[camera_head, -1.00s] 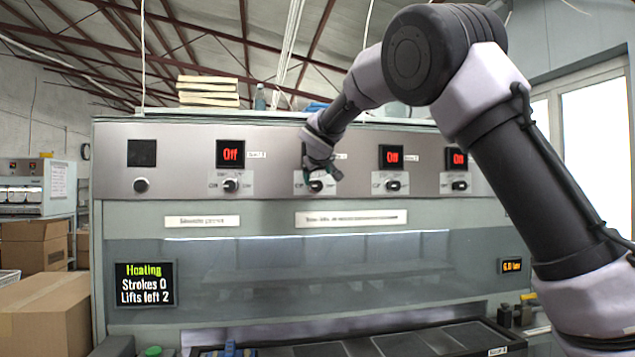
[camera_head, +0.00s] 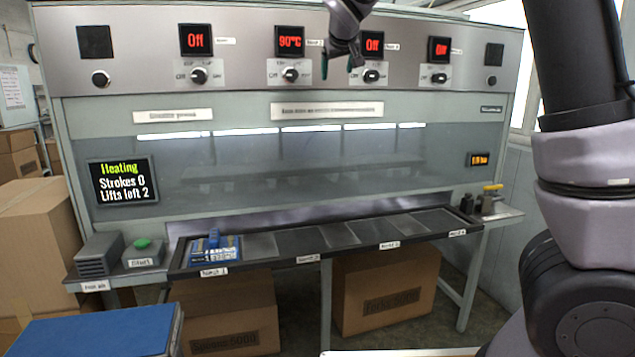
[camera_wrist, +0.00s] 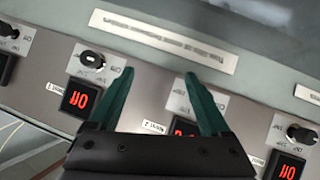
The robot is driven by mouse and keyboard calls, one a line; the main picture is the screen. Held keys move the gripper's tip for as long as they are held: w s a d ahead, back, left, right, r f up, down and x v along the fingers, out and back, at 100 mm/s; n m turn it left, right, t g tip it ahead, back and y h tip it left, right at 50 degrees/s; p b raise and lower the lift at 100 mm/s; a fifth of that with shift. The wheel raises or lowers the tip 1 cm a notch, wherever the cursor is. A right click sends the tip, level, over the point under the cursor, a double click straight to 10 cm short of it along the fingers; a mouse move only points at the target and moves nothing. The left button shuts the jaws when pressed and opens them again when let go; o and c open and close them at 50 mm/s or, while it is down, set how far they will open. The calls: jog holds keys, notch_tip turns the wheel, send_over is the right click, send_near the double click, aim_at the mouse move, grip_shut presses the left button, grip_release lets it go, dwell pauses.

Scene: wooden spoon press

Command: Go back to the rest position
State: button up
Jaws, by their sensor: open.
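My gripper (camera_head: 338,66) hangs at the top of the head view, in front of the press's control panel (camera_head: 140,62), between the second and third displays. In the wrist view its two green fingers (camera_wrist: 159,74) are spread apart with nothing between them. The second display (camera_head: 290,41) reads 90°C, and its knob (camera_head: 290,75) shows clear of the gripper. The other three lit displays, at left (camera_head: 196,40), centre right (camera_head: 373,44) and right (camera_head: 440,49), read Off. In the wrist view one display is partly hidden behind the right finger.
A status screen (camera_head: 124,181) reads Heating, Strokes 0, Lifts left 2. A blue item (camera_head: 214,247) sits on the left of the front tray (camera_head: 180,267). A green button (camera_head: 142,244) stands left of it. Cardboard boxes (camera_head: 385,290) stand below.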

jog(key=s+d+f+m+g, duration=0.2)
jog(key=s+d+m, duration=0.1)
jog(key=s+d, duration=0.55)
jog(key=s+d+f+m+g, duration=0.1)
jog(key=s+d+f+m, duration=0.1)
jog(key=s+d, duration=0.7)
jog(key=s+d+f+m, duration=0.1)
jog(key=s+f, duration=0.2)
jog(key=s, duration=0.7)
jog(key=s+d+f+m+g+y, duration=0.1)
jog(key=s+f, duration=0.3)
jog(key=s, duration=0.7)
jog(key=shift+m, duration=0.6)
jog(key=shift+w+d, duration=0.1)
jog(key=shift+d, duration=0.05)
